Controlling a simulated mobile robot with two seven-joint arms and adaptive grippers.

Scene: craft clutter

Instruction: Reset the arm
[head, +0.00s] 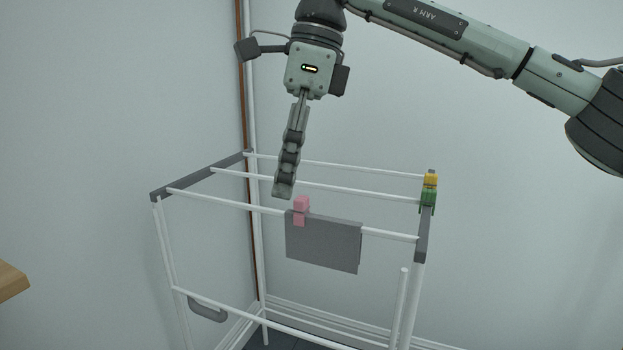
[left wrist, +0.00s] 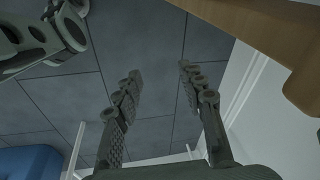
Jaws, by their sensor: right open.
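My right gripper (head: 285,188) hangs down from the top in the head view, seen edge-on. It is open and empty, its fingertips just above and slightly left of a pink clothes peg (head: 301,207). The peg sits over the top edge of a grey cloth (head: 322,243), which hangs on the front rod of a white drying rack (head: 391,235). A gap shows between fingertips and peg. My left gripper (left wrist: 160,73) shows only in the left wrist view; its two fingers are apart with nothing between them, above the grey tiled floor.
A yellow peg (head: 430,180) and a green peg (head: 428,198) sit at the rack's right end rail. A wooden top's edge (head: 12,281) enters at the left. A blue object (left wrist: 30,162) shows low in the left wrist view. Walls stand close behind the rack.

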